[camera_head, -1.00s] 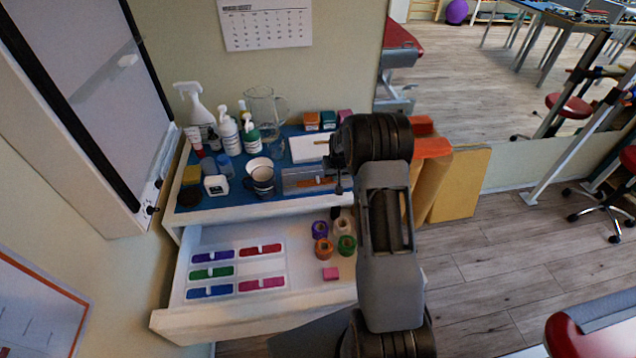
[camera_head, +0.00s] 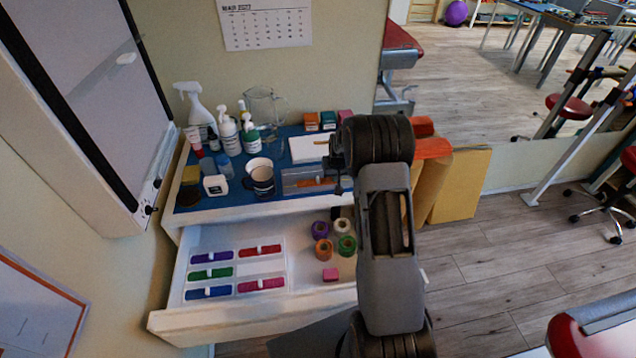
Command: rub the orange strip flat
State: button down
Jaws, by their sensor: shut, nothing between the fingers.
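An orange strip (camera_head: 316,182) lies on a grey, partly see-through holder or board (camera_head: 289,184) near the front edge of the blue cabinet top. Its right end is close to my arm, and I cannot tell how flat it lies. My gripper (camera_head: 338,186) is a small dark shape at the left side of my arm's dark wrist, just right of the strip. It is shut and holds nothing. My arm hides part of it, and I cannot tell whether it touches the strip.
A white block (camera_head: 308,149), a mug (camera_head: 259,180), a glass jug (camera_head: 264,104) and several bottles crowd the cabinet top (camera_head: 222,196). A wall stands left.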

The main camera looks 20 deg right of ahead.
jog(key=shift+a+f, duration=0.1)
jog(key=shift+a, duration=0.15)
jog(key=shift+w+a+f, duration=0.1)
jog(key=shift+a, duration=0.4)
jog(key=shift+d, duration=0.2)
jog(key=shift+s+d+b, duration=0.15)
jog(key=shift+d+b, duration=0.15)
jog(key=shift+d, duration=0.3)
jog(key=shift+s+d+b, duration=0.15)
jog(key=shift+d+b, duration=0.1)
jog(key=shift+d, duration=0.35)
jog(key=shift+r, duration=0.25)
jog(key=shift+r+p, duration=1.9)
jog(key=shift+r, duration=1.55)
